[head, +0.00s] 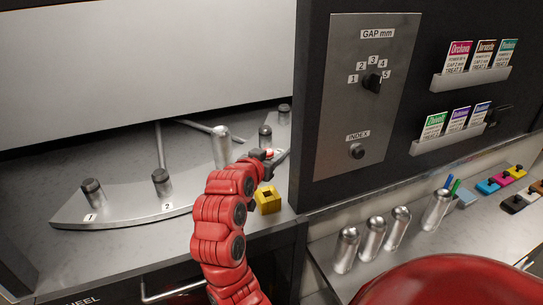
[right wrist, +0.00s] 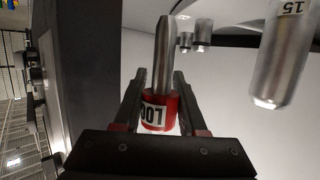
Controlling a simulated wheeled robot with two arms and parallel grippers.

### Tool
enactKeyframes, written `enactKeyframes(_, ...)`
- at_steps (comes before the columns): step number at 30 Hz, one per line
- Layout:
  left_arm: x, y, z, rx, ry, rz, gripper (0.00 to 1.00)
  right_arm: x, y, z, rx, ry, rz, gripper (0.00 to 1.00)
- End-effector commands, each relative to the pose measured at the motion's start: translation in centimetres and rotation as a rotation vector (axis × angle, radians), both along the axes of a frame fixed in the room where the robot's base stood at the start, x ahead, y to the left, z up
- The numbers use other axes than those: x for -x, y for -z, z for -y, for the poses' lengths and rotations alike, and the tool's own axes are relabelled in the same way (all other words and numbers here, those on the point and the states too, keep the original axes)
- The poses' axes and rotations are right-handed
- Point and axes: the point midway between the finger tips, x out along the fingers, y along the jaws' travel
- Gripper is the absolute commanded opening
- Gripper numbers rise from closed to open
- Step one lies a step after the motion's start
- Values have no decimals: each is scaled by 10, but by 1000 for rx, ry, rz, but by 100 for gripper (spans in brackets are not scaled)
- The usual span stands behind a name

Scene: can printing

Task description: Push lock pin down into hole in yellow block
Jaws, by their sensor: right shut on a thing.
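My right gripper (head: 270,156) reaches over the metal plate in the head view. In the right wrist view its two fingers (right wrist: 158,105) are closed on the red head of the lock pin (right wrist: 160,112). The head bears a white label reading "LO…", and a bare metal shaft (right wrist: 163,55) extends from it away from the palm. In the head view only a small red bit of the pin (head: 269,153) shows. The yellow block (head: 267,201) with a dark hole in its top is below the gripper, apart from it. My left gripper is not in view.
A curved plate (head: 130,214) carries numbered posts and a silver can (head: 221,146) beside my arm. A dark panel with a gap dial (head: 371,83) stands right of the block. Several cans (head: 372,234) stand on the right-hand counter.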

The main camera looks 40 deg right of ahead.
Motion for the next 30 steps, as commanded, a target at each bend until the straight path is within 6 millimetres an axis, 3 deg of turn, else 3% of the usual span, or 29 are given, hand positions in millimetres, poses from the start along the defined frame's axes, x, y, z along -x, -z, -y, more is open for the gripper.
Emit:
enactKeyframes(3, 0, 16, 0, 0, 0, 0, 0, 0, 18, 0, 2, 1, -1, 0)
enactKeyframes(10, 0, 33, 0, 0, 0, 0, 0, 0, 38, 0, 2, -1, -1, 0)
enactKeyframes(30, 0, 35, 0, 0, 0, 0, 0, 0, 41, 0, 2, 0, 1, 0)
